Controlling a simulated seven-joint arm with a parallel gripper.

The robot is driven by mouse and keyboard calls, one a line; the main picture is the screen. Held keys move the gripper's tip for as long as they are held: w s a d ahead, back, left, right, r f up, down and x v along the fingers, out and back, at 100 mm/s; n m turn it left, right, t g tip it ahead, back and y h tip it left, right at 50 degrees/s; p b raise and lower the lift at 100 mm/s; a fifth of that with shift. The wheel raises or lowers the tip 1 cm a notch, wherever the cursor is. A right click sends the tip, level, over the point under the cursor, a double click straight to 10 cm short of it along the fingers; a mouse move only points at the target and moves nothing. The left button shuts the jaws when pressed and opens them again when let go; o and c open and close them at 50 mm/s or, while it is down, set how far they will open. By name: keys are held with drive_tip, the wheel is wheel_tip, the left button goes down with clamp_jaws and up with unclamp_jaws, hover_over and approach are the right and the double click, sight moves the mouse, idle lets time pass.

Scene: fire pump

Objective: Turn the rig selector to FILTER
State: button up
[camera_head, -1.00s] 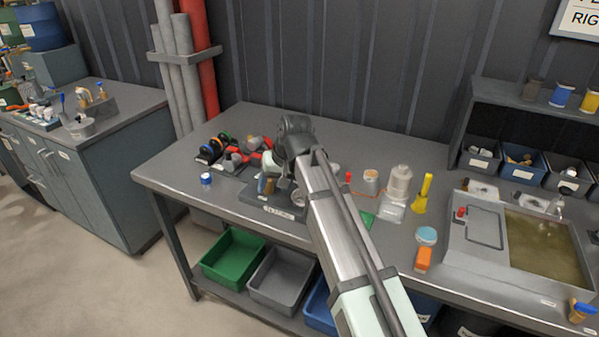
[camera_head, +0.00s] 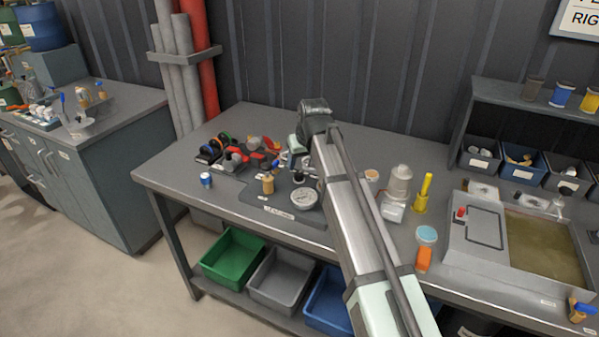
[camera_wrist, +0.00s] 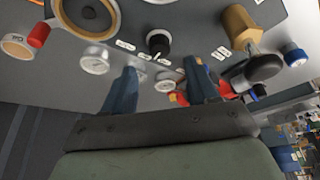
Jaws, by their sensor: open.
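The rig is a dark plate (camera_head: 243,194) on the bench, largely uncovered in the head view. In the wrist view a round black knob (camera_wrist: 158,42), probably the selector, stands on it with several small white labels around it. The labels are too small to read, so I cannot tell its setting. My gripper (camera_wrist: 161,78) is open and empty, its two blue fingers apart, with the knob beyond and between them, not touching. White gauges (camera_wrist: 95,60) sit beside the knob.
A brass fitting (camera_head: 268,185) and a large round gauge (camera_head: 304,198) stand close by on the plate. Red and black valve parts (camera_head: 236,158) crowd its back. A blue-and-white can (camera_head: 206,180) is at the left. A yellow-topped item (camera_head: 423,192) stands right of the arm.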

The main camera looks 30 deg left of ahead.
sight(299, 173)
drive_tip(key=shift+x, duration=3.15)
drive_tip(key=shift+c, duration=0.3)
drive_tip(key=c, duration=1)
drive_tip(key=m+t+h, duration=0.1)
drive_tip(key=m, duration=0.3)
drive_tip(key=shift+a+m, duration=0.15)
drive_tip(key=shift+m, duration=0.15)
drive_tip(key=shift+s+a+m+h, duration=0.1)
drive_tip(key=shift+m+h, duration=1)
drive_tip(key=shift+m, duration=1.1)
